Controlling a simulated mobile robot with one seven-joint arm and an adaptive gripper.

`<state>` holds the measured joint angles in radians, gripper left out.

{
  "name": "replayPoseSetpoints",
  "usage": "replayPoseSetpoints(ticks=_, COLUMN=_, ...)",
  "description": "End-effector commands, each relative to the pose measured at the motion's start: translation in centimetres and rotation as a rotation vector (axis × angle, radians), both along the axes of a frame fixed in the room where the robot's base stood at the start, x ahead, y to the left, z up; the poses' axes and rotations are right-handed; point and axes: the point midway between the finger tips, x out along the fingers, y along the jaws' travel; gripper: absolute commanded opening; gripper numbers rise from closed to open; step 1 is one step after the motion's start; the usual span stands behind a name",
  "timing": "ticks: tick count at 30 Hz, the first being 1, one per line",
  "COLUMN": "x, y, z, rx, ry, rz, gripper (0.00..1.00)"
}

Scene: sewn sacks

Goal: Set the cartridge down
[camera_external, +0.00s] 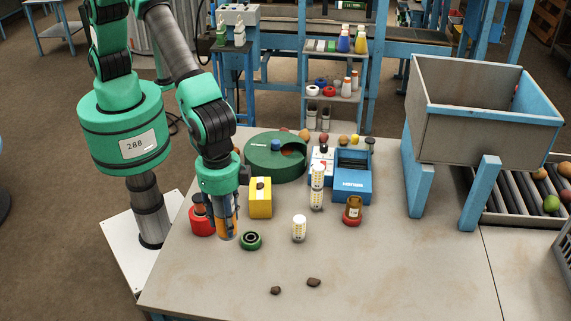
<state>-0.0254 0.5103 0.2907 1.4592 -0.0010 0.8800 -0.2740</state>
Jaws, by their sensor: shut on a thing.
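My gripper (227,237) points down over the left part of the grey table, beside a red container and a yellow block. It is shut on a slim upright thing, apparently the cartridge (225,212), with orange and greyish parts showing between the fingers. The fingers hide much of it. I cannot tell whether its lower end touches the table.
A green ring-shaped piece (250,240) lies just right of my gripper. The red container (202,222) and yellow block (260,204) are close by. White dotted cylinders (300,229) stand further right. Two brown lumps (314,282) lie in front; the front table is mostly clear.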

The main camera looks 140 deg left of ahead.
Motion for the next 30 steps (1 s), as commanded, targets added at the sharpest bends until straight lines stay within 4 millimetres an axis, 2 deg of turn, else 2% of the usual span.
replayPoseSetpoints(ticks=3, x=1.8, y=-0.9, z=-0.8, rx=0.0, ry=0.001, rz=0.008, gripper=0.02)
replayPoseSetpoints(ticks=6, x=2.8, y=-1.4, z=-1.7, rx=0.0, ry=0.002, rz=0.014, gripper=0.02)
replayPoseSetpoints(ticks=9, x=2.6, y=-1.2, z=-4.2, rx=0.0, ry=0.004, rz=0.014, gripper=0.02)
replayPoseSetpoints(ticks=13, x=2.7, y=-1.2, z=-5.7, rx=0.0, ry=0.001, rz=0.014, gripper=0.02)
replayPoseSetpoints(ticks=26, x=2.7, y=-1.2, z=-6.3, rx=0.0, ry=0.0, rz=0.014, gripper=0.02)
replayPoseSetpoints(ticks=30, x=2.6, y=-1.2, z=-7.0, rx=0.0, ry=0.0, rz=0.014, gripper=0.02)
